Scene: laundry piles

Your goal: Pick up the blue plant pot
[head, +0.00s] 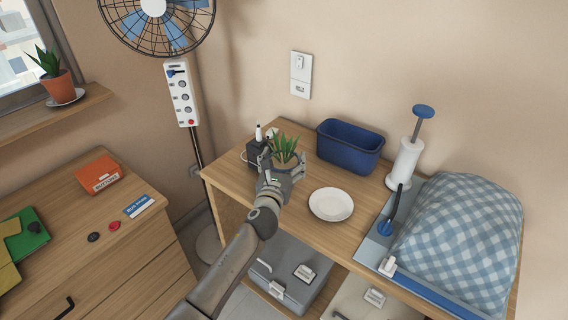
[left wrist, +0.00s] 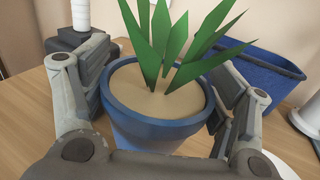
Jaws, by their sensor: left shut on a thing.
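The blue plant pot (left wrist: 158,132) with pale soil and green spiky leaves stands between the fingers of my left gripper in the left wrist view. My left gripper (head: 282,168) is shut on the pot, with a finger on each side of it. In the head view the plant's leaves (head: 283,147) show above the gripper, and the pot itself is mostly hidden by the fingers. The pot is upright at the wooden table (head: 330,237); I cannot tell whether it touches the top. My right gripper is not in view.
A blue bin (head: 350,157) stands right of the pot, with a white saucer (head: 331,204) in front. A dark box (head: 257,152) is close on the left. A white pump (head: 406,160) and a checkered bundle (head: 460,235) fill the right side. A terracotta pot (head: 59,86) sits on the sill.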

